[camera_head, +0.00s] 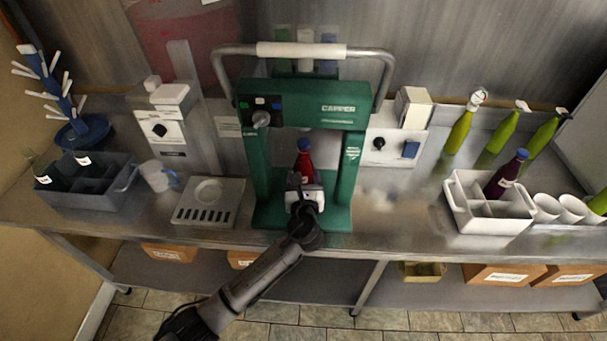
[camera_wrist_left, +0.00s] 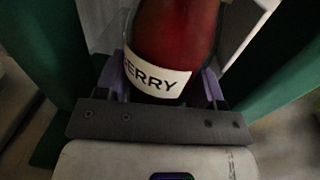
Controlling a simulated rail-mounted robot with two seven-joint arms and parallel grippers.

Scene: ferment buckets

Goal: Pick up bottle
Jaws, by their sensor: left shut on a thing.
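A dark red bottle with a blue cap (camera_head: 304,160) stands upright inside the green capper frame (camera_head: 258,160). In the left wrist view the bottle (camera_wrist_left: 178,35) fills the space between the fingers, and its white label reads "ERRY". My left gripper (camera_head: 304,190) reaches in from the front and is shut on this bottle; its purple finger pads (camera_wrist_left: 160,85) lie on both sides of it. The bottle's base is hidden behind the gripper. A second dark bottle with a blue cap (camera_head: 506,174) stands in the white divided crate (camera_head: 487,225) at the right. My right gripper is not in view.
The green capper posts stand close on both sides of my gripper. White cups (camera_head: 546,206) and green bottles (camera_head: 459,131) are at the right. The counter between capper and white crate is mostly clear.

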